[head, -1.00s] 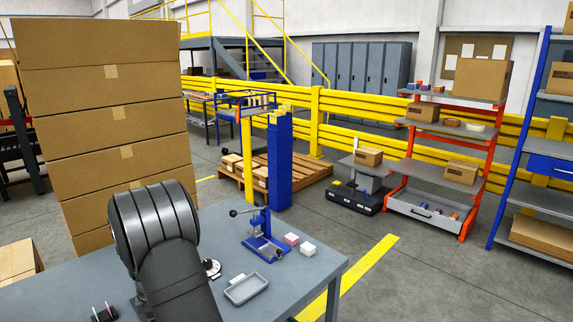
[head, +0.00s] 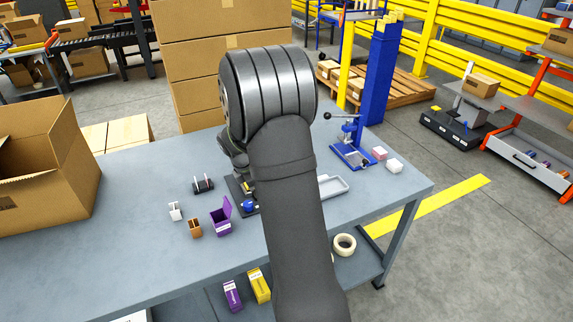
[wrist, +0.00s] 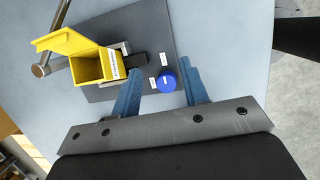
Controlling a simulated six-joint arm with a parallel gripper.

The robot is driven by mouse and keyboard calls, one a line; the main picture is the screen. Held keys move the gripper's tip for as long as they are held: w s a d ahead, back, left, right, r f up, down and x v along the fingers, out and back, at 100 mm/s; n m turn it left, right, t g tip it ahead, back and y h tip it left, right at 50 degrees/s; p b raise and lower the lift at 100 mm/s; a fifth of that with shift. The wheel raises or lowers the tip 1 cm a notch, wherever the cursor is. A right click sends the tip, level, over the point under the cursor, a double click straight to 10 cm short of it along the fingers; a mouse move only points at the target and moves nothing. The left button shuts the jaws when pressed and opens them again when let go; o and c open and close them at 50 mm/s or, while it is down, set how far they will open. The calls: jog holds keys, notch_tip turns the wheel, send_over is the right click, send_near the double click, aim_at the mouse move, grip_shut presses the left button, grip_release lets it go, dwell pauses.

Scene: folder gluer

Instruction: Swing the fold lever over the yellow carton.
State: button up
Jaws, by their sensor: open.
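The yellow carton (wrist: 88,66) stands in a holder on a dark base plate in the wrist view, its lid flap raised toward the left. A metal rod with a round end (wrist: 40,70), which looks like the fold lever, lies left of the carton beside the flap. My gripper (wrist: 162,72) is open, its two blue fingers over the plate, right of the carton. A blue round knob (wrist: 167,80) with small labels shows between the fingers; contact cannot be told. In the head view my arm hides most of the fixture; the blue knob (head: 249,205) shows beside it.
A purple carton (head: 221,218), a brown piece (head: 195,228) and a white piece (head: 175,211) stand left of the fixture. A grey tray (head: 333,187) and a blue press (head: 352,150) are right. A large cardboard box (head: 45,175) occupies the table's left end.

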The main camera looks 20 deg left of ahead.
jog(key=shift+w+d+r+n+t, duration=0.9)
jog(key=shift+r+n+t, duration=2.3)
jog(key=shift+r, duration=2.6)
jog(key=shift+s+d+f+x, duration=0.1)
jog(key=shift+d+x, duration=0.05)
jog(key=shift+x, duration=2.7)
jog(key=shift+s+d+f+x, duration=0.1)
jog(key=shift+d+x, duration=0.05)
jog(key=shift+x, duration=2.7)
jog(key=shift+s+d+f+x, duration=0.1)
jog(key=shift+x, duration=2.8)
grip_shut()
